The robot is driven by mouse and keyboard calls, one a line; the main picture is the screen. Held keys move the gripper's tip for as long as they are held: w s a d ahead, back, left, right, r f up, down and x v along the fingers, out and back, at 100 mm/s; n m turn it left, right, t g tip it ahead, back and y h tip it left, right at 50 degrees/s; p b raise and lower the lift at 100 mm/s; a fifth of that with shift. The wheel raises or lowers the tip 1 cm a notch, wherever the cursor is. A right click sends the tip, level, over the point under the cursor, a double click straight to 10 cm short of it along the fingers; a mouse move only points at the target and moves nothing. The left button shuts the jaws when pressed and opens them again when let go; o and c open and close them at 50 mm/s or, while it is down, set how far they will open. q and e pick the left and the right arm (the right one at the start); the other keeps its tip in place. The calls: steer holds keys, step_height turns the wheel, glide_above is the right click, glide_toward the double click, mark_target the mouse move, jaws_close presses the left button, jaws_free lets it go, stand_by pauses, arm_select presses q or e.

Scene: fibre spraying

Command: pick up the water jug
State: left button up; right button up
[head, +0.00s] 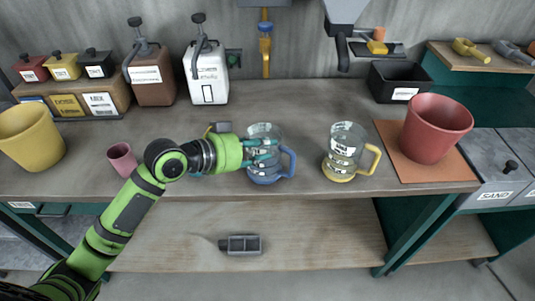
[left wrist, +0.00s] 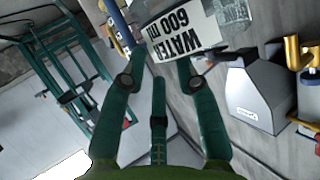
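The water jug (head: 265,174) is a clear jug with a blue base and a blue handle on its right side. It stands upright on the workbench. In the left wrist view its white label (left wrist: 188,30) reads "WATER 600 ml". My left gripper (head: 262,153) reaches it from the left, with its teal fingers at the jug's upper body. In the left wrist view the fingers (left wrist: 160,75) are spread apart, with the label just beyond their tips. I cannot tell whether they touch the jug. My right gripper is not in view.
A similar jug with a yellow handle (head: 343,152) stands to the right. A red bucket (head: 436,128) sits on a brown mat (head: 398,158) farther right. A small pink cup (head: 122,159) and a yellow bucket (head: 30,137) are on the left. White and brown canisters (head: 207,80) stand behind.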

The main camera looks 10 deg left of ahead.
arm_select(q)
steer(key=shift+x, duration=1.1)
jaws_close()
steer(key=shift+r, duration=0.15)
